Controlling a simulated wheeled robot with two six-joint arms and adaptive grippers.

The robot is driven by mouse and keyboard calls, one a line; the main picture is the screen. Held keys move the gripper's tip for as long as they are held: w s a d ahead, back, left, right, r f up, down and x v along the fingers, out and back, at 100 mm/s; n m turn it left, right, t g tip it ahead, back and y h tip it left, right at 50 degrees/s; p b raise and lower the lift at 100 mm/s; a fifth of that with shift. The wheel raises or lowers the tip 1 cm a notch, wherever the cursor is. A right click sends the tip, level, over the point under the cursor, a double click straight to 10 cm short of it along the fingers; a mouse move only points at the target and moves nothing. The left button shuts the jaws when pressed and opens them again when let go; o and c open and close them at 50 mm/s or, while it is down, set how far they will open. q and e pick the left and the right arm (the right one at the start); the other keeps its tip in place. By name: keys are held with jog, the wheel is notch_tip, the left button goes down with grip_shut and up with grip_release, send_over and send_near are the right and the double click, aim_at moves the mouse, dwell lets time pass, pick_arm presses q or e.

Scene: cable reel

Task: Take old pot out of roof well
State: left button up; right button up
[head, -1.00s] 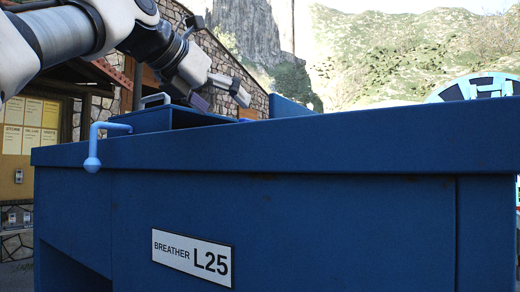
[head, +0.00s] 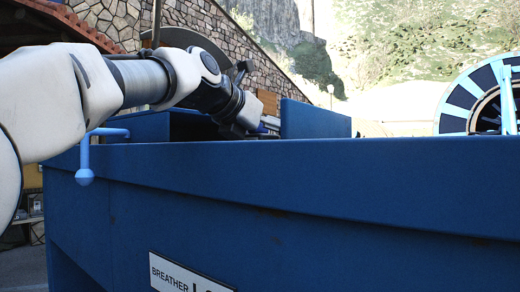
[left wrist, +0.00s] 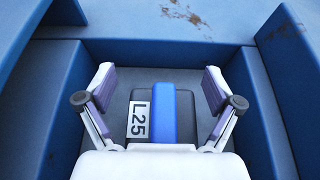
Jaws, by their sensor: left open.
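The old pot (left wrist: 186,115) looks like a dark grey block with a bright blue band and a white L25 label. It sits in the roof well (left wrist: 150,53), a blue-walled recess in the left wrist view. My left gripper (left wrist: 158,78) is open, with one finger on each side of the pot and a gap to it on both sides. In the head view my left gripper (head: 268,125) is over the cabinet top, its lower part hidden behind the front edge. The pot is hidden there. My right gripper is not in view.
The big blue cabinet (head: 300,185) fills the front, with a BREATHER plate (head: 185,275). A light blue handle (head: 84,160) is at its left. An upright blue panel (head: 315,120) stands right of my gripper. A cable reel (head: 480,100) stands far right.

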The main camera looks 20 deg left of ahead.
pick_arm(q)
jog(key=shift+s+r, duration=0.35)
jog(key=shift+s, duration=0.4)
jog(key=c, duration=1.4)
jog(key=shift+w+f, duration=0.15)
jog(key=shift+w, duration=0.15)
jog(key=shift+c, duration=0.2)
